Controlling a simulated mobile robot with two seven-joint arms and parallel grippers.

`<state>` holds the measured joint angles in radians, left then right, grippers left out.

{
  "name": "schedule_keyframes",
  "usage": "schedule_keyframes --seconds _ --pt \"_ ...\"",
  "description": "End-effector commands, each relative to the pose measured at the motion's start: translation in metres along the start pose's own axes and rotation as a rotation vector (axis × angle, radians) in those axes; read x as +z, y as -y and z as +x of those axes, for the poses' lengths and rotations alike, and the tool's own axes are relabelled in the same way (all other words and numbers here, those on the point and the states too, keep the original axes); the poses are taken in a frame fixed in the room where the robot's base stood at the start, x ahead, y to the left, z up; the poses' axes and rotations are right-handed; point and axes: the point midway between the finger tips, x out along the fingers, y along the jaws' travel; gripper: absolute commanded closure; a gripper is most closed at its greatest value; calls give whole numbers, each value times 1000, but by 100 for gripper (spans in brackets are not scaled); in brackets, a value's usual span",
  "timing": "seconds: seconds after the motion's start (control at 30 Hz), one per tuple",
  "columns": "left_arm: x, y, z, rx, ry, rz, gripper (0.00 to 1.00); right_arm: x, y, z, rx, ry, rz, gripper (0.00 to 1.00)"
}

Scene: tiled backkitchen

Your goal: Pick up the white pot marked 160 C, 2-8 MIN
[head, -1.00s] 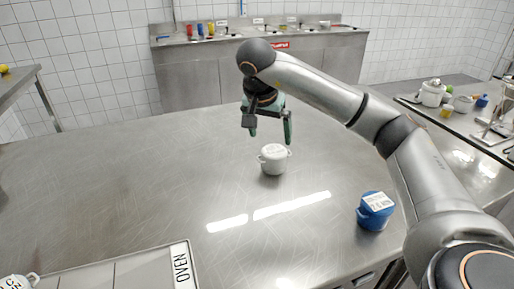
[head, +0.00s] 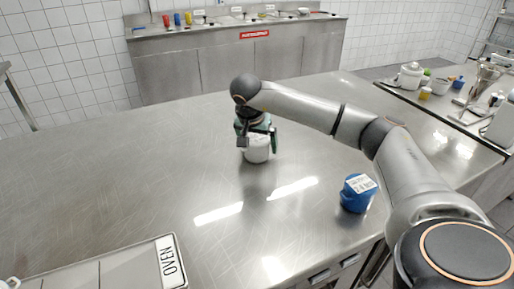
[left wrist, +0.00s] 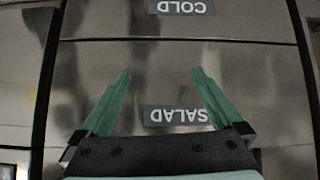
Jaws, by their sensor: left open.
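A white pot (head: 257,154) stands on the steel table under my right gripper (head: 258,146). The gripper points down with its green fingers apart, one on each side of the pot. The gripper hides the pot's top, and no marking can be read. A blue pot (head: 357,195) with a white label on its lid stands to the right; its writing is too small to read. Part of another white pot (head: 13,284) shows at the bottom left edge. My left gripper (left wrist: 158,82) is open and empty in the left wrist view, above surfaces marked SALAD (left wrist: 175,115) and COLD (left wrist: 181,7).
A side counter at the right holds a white pot (head: 410,76), a yellow cup (head: 425,93) and other items. A steel counter (head: 240,62) stands behind.

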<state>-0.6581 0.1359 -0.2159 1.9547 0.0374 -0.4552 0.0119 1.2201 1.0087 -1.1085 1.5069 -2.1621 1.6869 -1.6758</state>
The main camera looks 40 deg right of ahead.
Motion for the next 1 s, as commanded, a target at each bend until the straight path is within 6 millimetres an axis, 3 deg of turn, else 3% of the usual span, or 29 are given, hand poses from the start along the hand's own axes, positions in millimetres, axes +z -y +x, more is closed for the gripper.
schedule_keyframes --seconds 0.3,1.0 --pt "-6 1 2 0 -11 3 0 0 0 5 0 0 -1 2" --pt "-2 0 0 1 -3 1 0 0 0 4 -1 0 -1 81"
